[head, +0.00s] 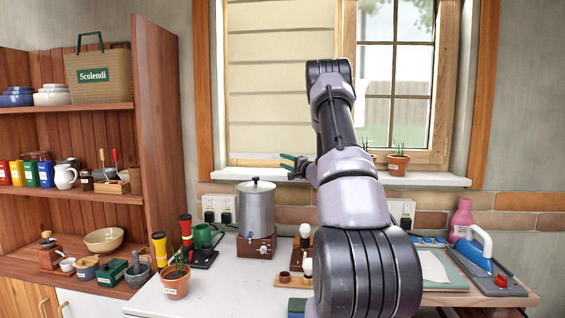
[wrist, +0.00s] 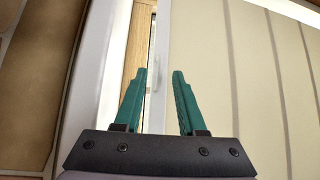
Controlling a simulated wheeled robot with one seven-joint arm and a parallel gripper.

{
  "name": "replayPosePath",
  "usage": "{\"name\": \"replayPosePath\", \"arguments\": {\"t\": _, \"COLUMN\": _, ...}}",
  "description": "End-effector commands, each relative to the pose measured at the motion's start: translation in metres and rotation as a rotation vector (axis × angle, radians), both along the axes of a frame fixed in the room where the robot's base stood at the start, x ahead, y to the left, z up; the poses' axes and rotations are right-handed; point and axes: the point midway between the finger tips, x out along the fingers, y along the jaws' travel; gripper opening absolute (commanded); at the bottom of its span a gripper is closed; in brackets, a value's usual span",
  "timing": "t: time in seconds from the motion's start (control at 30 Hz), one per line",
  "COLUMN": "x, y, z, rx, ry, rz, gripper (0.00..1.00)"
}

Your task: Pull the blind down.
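The blind (head: 282,85) is cream with horizontal seams. It hangs over the left part of the window, and its pale bottom bar (head: 258,156) is just above the sill. My gripper (head: 286,161) is at the bar's right end in the head view, with teal fingers. In the wrist view my gripper (wrist: 161,74) is open, with a gap between the fingertips. The blind (wrist: 235,70) fills the right side there, and its lower edge runs between the fingers. Whether a finger touches it I cannot tell.
The white sill (head: 330,179) lies just below my gripper. A potted plant (head: 398,162) stands on it at the right. Below are a metal urn (head: 256,208) and a counter (head: 215,285) with several items. A wooden shelf unit (head: 160,120) stands at the left.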

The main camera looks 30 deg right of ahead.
Motion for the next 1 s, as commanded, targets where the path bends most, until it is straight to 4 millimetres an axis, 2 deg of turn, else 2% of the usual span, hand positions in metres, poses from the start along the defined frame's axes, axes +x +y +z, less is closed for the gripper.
{"name": "replayPosePath", "arguments": {"t": 0.2, "x": -0.045, "y": -0.009, "z": -0.004, "rx": 0.002, "ry": 0.001, "rz": -0.003, "gripper": 0.4}}
{"name": "replayPosePath", "arguments": {"t": 0.43, "x": -0.079, "y": -0.016, "z": -0.008, "rx": 0.001, "ry": 0.001, "rz": -0.002, "gripper": 0.4}}
{"name": "replayPosePath", "arguments": {"t": 0.6, "x": -0.088, "y": -0.018, "z": -0.009, "rx": 0.001, "ry": 0.0, "rz": -0.001, "gripper": 0.4}}
{"name": "replayPosePath", "arguments": {"t": 1.0, "x": -0.088, "y": -0.017, "z": -0.009, "rx": 0.001, "ry": 0.0, "rz": 0.0, "gripper": 0.4}}
